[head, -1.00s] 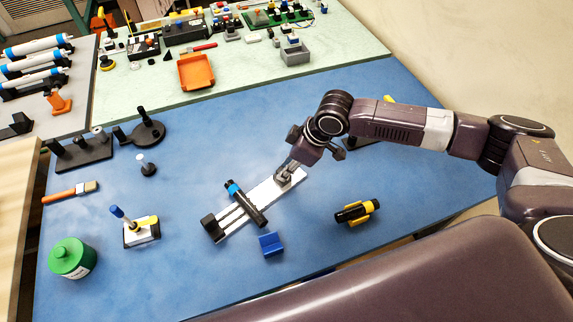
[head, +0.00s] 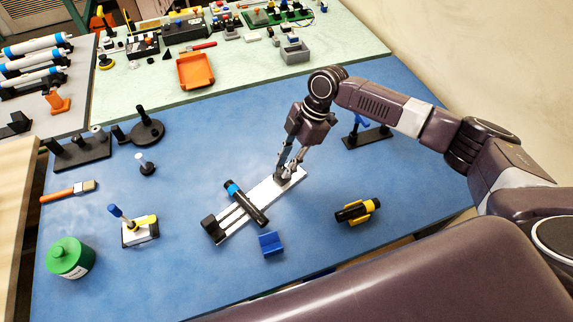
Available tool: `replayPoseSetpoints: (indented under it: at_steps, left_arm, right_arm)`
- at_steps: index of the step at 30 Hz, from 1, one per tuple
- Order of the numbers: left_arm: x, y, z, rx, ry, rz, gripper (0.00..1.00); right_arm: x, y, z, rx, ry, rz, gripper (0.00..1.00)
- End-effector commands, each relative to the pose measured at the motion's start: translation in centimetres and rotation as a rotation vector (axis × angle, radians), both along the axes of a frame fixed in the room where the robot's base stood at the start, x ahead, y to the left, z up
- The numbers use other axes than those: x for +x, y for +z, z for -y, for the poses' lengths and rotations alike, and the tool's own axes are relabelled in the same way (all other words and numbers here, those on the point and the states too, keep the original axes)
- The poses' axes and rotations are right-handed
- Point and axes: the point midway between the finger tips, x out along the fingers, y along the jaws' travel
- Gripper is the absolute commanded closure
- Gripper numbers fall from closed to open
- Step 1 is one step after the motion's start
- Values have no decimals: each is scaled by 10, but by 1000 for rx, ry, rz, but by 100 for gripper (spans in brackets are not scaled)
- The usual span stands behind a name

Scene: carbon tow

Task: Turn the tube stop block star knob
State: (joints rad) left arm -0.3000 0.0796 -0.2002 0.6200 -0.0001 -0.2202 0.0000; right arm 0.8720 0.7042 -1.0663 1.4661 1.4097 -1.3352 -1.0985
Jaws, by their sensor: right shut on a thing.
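The tube stop block is at the upper right end of a pale slotted rail (head: 264,190) on the blue table. Its star knob is mostly hidden under my right gripper (head: 286,174). The right gripper points down and is shut on the knob at that end of the rail. A black tube with a blue band (head: 246,203) lies across the rail's middle. A black end block (head: 210,226) sits at the rail's lower left end. My left gripper is not in view.
A blue V-shaped block (head: 271,244) and a black and yellow tool (head: 357,211) lie near the rail. A black stand with a blue part (head: 366,136) is behind the right arm. A green jar (head: 71,257) stands at the left.

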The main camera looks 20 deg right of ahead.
Motion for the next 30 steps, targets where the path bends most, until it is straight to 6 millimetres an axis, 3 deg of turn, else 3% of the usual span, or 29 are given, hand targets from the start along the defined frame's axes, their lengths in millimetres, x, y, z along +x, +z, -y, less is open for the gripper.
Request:
replayPoseSetpoints:
  at_steps: [18, 19, 21, 24, 30]
  left_arm:
    - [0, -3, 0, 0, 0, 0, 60]
    - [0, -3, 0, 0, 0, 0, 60]
    - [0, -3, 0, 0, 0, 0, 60]
    - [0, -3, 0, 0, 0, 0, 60]
    - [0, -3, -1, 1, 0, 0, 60]
  right_arm:
    - [1, 0, 1, -2, 46, 2, 100]
    - [1, 0, 1, -2, 46, 2, 76]
    - [1, 0, 1, -2, 46, 2, 68]
    - [1, 0, 1, -2, 45, 2, 59]
    - [1, 0, 0, -2, 45, 1, 59]
